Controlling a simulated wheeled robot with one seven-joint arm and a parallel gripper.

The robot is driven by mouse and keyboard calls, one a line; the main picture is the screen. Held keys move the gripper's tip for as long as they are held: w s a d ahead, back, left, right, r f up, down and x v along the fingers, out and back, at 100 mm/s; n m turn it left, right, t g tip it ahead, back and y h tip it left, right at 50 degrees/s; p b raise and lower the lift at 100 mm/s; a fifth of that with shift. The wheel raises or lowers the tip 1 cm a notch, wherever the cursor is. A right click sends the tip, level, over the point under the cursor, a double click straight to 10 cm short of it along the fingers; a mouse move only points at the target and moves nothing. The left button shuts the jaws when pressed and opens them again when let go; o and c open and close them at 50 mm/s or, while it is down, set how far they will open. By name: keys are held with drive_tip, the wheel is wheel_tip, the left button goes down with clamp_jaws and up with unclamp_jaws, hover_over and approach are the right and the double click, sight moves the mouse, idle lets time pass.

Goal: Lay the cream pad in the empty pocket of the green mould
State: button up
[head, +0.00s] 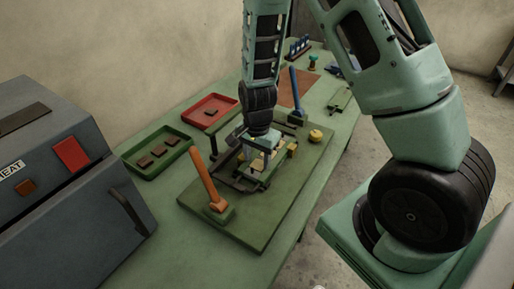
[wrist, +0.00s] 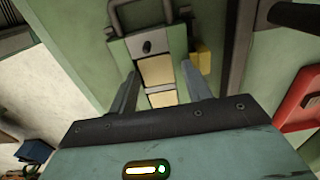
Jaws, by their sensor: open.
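The green mould (wrist: 178,42) lies below my gripper in the wrist view, with a dark knob at its far end. Two cream patches show in it, a farther one (wrist: 155,70) and a nearer one (wrist: 162,99), split by a thin line. I cannot tell which is a loose pad or whether a pocket is empty. My gripper (wrist: 159,68) is open, its fingers on either side of the cream patches, with no contact visible. In the head view my gripper (head: 262,160) is low over the green board's fixture, and it hides most of the mould.
The green board (head: 250,222) carries an orange lever (head: 204,182), a blue lever (head: 295,92) and a yellow knob (head: 315,136). A green tray (head: 180,143) with brown pieces and a red tray (head: 225,101) stand left. A dark heater box (head: 60,210) stands at far left.

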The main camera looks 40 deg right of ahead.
wheel_tip(320, 180, up, 17)
drive_tip(key=p, duration=0.1)
drive_tip(key=shift+r, duration=0.2)
drive_tip(key=shift+s, duration=0.1)
idle(0.8)
